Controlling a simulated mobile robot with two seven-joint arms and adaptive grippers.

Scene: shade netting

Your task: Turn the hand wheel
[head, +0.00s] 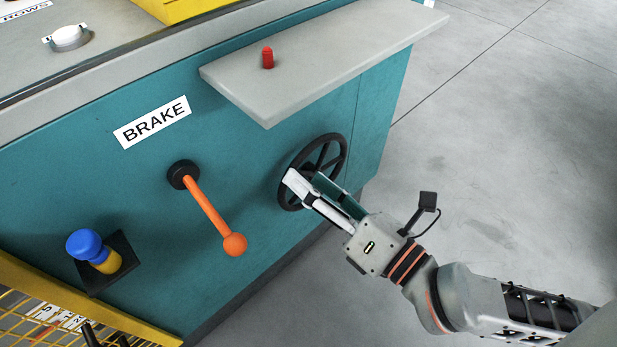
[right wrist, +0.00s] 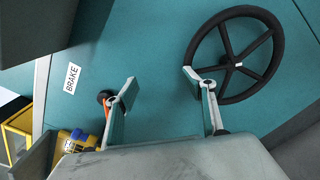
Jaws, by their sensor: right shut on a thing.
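The black hand wheel (head: 309,170) is mounted on the teal front panel, under the grey shelf. It has a round rim, several spokes and a small pale mark near the hub, seen in the right wrist view (right wrist: 237,64). My right gripper (head: 306,184) is at the wheel's lower side, its fingers overlapping the rim in the head view. It is shut on the wheel, though its fingers stand apart. In the right wrist view, one fingertip is against the left side of the rim; the exact contact is hard to see. My left gripper is not in view.
An orange lever (head: 208,208) with a ball end hangs left of the wheel, below a BRAKE label (head: 152,122). A blue-topped yellow knob (head: 97,251) is farther left. The grey shelf (head: 325,55) with a red button juts out above. Open floor (head: 500,150) lies right.

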